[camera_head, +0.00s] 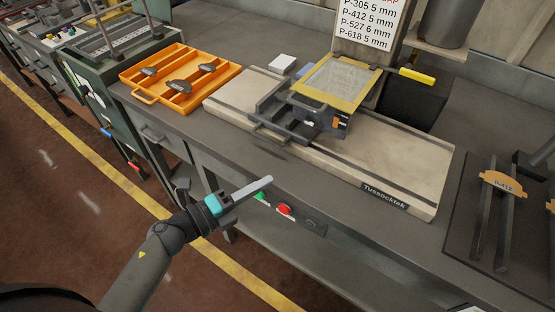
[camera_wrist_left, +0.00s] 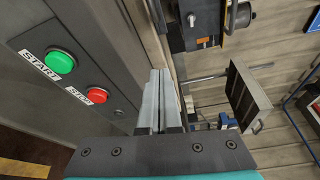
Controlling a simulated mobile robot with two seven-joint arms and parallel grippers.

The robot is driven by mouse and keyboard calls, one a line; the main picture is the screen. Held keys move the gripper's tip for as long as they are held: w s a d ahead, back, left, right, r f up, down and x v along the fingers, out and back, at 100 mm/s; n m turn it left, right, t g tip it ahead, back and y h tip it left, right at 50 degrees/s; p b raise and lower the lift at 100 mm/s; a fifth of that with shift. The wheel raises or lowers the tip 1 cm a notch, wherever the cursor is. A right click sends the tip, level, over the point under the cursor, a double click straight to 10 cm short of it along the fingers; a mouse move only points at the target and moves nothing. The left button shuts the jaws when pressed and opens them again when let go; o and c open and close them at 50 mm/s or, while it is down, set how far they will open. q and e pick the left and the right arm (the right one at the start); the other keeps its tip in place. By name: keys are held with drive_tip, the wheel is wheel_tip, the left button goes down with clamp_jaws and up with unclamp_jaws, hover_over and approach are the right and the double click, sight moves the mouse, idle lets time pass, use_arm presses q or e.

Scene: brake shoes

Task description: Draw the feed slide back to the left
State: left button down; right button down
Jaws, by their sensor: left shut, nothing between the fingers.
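The dark feed slide (camera_head: 278,128) sits on the pale bed of the machine (camera_head: 365,160), at the left side of the yellow-framed clear guard (camera_head: 338,80). Part of the slide is hidden under the guard. My left gripper (camera_head: 268,181) is in front of the bench edge, near the control panel, apart from the slide and on the near side of it. Its fingers are together with nothing between them. The closed fingers also show in the left wrist view (camera_wrist_left: 160,95), beside the green START button (camera_wrist_left: 60,61) and the red STOP button (camera_wrist_left: 97,95).
An orange tray (camera_head: 150,97) with several dark parts stands left of the machine. A white block (camera_head: 282,62) lies behind the bed. A yellow handle (camera_head: 417,76) sticks out right of the guard.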

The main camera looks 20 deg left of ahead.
use_arm(q)
drive_tip(key=x, duration=1)
drive_tip(key=a, duration=0.2)
drive_tip(key=w+a, duration=0.1)
drive_tip(key=shift+r+b, duration=0.3)
drive_tip(key=shift+w+a+r, duration=0.1)
drive_tip(key=shift+a, duration=0.3)
use_arm(e)
drive_tip(key=shift+f, duration=0.35)
